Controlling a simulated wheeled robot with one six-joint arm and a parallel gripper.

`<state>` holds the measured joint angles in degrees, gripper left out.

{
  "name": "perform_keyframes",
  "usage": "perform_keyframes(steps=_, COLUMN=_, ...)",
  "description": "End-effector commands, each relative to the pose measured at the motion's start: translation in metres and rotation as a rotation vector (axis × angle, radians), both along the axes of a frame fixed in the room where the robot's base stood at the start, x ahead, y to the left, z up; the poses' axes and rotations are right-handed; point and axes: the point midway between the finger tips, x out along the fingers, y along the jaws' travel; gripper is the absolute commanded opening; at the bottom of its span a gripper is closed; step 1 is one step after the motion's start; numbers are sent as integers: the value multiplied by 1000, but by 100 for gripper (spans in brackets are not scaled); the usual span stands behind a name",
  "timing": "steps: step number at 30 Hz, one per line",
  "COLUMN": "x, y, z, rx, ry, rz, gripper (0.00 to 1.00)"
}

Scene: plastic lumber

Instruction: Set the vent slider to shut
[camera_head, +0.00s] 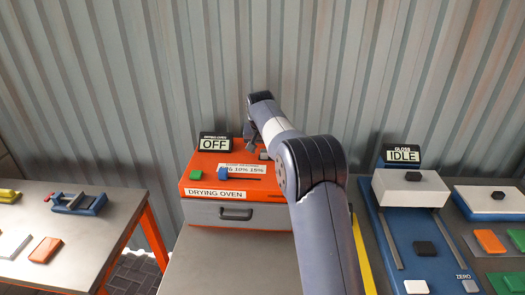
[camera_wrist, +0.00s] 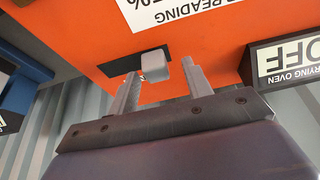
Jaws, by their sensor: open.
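The orange drying oven (camera_head: 190,188) stands on the bench against the corrugated wall. A small light grey knob (camera_head: 264,155) sits at the back of its top; in the wrist view the knob (camera_wrist: 155,65) stands on a dark slot. I see no readable vent label by it. My gripper (camera_wrist: 161,80) is open, its two fingers on either side of the knob, with a gap visible; I cannot tell whether either touches. In the head view my gripper (camera_head: 254,143) is over the oven's back edge, partly hidden by my arm. A blue knob (camera_head: 217,175) sits on a dark slot farther forward.
A display reading OFF (camera_head: 214,142) stands at the oven's back left, close to my gripper. A green button (camera_head: 196,174) is at the front left. A gloss machine (camera_head: 410,190) showing IDLE stands right. A table with a blue vise (camera_head: 80,203) is left.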

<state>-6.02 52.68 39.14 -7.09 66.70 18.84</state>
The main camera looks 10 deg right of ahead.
Motion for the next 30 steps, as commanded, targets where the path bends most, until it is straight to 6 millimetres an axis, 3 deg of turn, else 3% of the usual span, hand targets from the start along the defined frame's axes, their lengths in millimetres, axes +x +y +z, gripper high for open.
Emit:
perform_keyframes(steps=9, x=-23, y=6, z=59, rx=1, ry=-5, rz=1, gripper=47)
perform_keyframes(steps=15, x=-34, y=8, z=83, rx=1, ry=-2, rz=2, gripper=47)
perform_keyframes(steps=30, x=-36, y=8, z=87, rx=1, ry=1, rz=1, gripper=47)
